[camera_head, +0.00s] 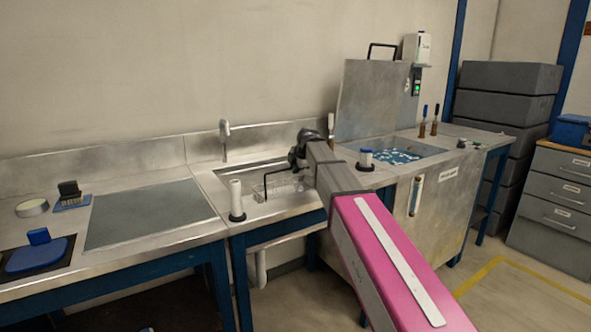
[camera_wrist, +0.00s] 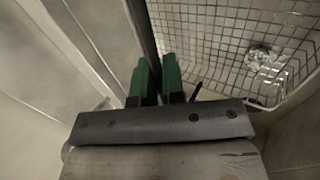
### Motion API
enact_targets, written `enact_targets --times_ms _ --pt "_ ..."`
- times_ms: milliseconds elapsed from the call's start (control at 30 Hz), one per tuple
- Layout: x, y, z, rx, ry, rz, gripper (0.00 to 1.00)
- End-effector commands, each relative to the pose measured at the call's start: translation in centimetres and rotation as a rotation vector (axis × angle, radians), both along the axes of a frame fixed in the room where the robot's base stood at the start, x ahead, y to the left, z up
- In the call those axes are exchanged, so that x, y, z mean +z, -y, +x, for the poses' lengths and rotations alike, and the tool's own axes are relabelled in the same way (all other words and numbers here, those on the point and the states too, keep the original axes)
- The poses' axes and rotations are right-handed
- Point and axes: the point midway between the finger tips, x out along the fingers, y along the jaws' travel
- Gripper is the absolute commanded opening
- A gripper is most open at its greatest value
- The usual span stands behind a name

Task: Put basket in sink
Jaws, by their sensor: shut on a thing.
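The wire basket (camera_head: 277,190) is over or inside the sink (camera_head: 228,170) basin in the head view, with its dark handle (camera_head: 265,183) rising on the left side. I cannot tell whether it touches the sink bottom. In the wrist view the basket's wire mesh (camera_wrist: 225,45) fills the upper right. My gripper (camera_head: 298,160) is above the basin's right part, partly hidden behind my arm.
A faucet (camera_head: 224,138) stands behind the sink. A white cylinder (camera_head: 236,200) stands at its front left edge. A flat grey panel (camera_head: 150,212) lies left.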

Motion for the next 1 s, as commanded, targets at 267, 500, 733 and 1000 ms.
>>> enact_targets --times_ms 267,500,733,1000 --pt "-0.1 0.0 0.0 0.000 -0.001 -0.001 0.13" --pt "0.0 0.0 0.0 0.000 -0.001 -0.001 0.35" --pt "0.5 0.2 -0.3 0.000 0.000 0.000 0.35" --pt "4.3 1.6 -2.4 -0.001 0.001 0.000 0.35"
